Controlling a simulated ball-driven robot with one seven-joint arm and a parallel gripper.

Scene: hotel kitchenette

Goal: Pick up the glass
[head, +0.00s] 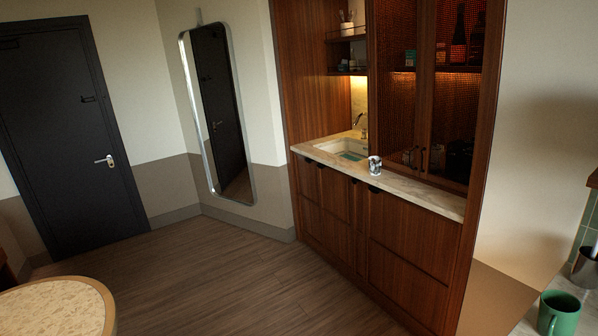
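A small glass (375,166) with a pale and dark look stands upright on the light stone counter (425,193), close to its front edge and just right of the sink (343,148). It is small in the picture, so its details are hard to make out. It stands well away from me, across the room. My gripper does not show in the head view.
Wooden cabinets (410,245) stand below the counter, with mesh-front doors (400,90) above it. A round table (60,305) is at the lower left. A green mug (558,313) stands at the lower right. The wooden floor (200,280) between is clear.

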